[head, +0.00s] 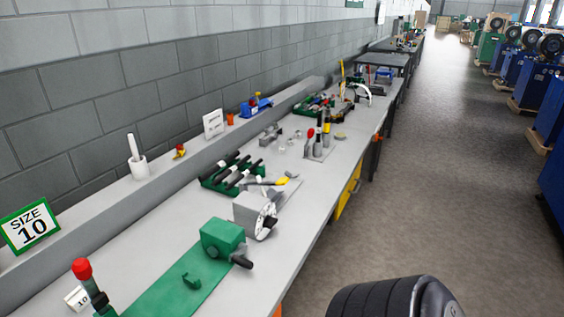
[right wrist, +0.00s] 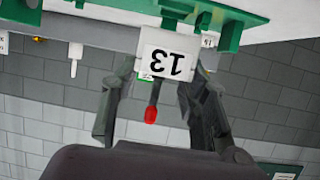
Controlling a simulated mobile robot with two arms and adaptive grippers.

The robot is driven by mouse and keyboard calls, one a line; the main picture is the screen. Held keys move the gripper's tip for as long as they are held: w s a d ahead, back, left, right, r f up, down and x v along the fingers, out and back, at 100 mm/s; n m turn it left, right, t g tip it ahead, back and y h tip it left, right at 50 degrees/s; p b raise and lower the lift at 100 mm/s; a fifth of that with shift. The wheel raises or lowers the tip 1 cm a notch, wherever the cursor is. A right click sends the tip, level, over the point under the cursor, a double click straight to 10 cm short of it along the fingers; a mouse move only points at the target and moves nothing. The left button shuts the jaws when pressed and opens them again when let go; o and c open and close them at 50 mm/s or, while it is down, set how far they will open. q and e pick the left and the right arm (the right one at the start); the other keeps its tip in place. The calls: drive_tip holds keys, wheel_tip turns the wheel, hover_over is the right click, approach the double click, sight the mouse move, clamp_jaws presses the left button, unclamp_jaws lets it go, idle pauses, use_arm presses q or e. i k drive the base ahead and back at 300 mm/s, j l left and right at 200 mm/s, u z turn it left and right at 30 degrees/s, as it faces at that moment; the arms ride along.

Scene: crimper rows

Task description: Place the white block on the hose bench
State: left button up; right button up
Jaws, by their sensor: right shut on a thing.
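In the right wrist view, a white block (right wrist: 168,52) marked 13 shows upside down between the two dark fingers of my right gripper (right wrist: 167,68). The gripper is shut on it. Green parts of a bench are close behind and above the block in that picture; I cannot tell whether it touches them. In the head view, a long grey bench (head: 285,225) runs along the wall; I cannot tell if it is the hose bench. The held block does not show there. My left gripper is in neither view.
On the bench stand a green machine (head: 222,237), a grey machine (head: 254,215), a green tray (head: 222,180) of dark tools, a red-knobbed lever (head: 82,268) and a small white block (head: 77,298) marked 10. A SIZE 10 sign (head: 30,226) stands at left. The aisle floor (head: 440,190) is clear.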

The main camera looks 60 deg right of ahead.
sight(132, 262)
drive_tip(key=j+z, duration=0.15)
drive_tip(key=j, duration=0.35)
drive_tip(key=k+j+z, duration=0.15)
drive_tip(key=j, duration=0.3)
drive_tip(key=k+j+z, duration=0.15)
drive_tip(key=j, duration=0.35)
drive_tip(key=k+j+z, duration=0.15)
drive_tip(key=j, duration=0.35)
drive_tip(key=i+j+z, duration=0.3)
drive_tip(key=j, duration=0.3)
drive_tip(key=i+j+z, duration=0.25)
drive_tip(key=j, duration=0.4)
drive_tip(key=i+j+z, duration=0.15)
drive_tip(key=j, duration=0.2)
drive_tip(key=i+j+z, duration=0.15)
drive_tip(key=j, duration=0.2)
drive_tip(key=i+j+z, duration=0.4)
drive_tip(key=i+j, duration=0.7)
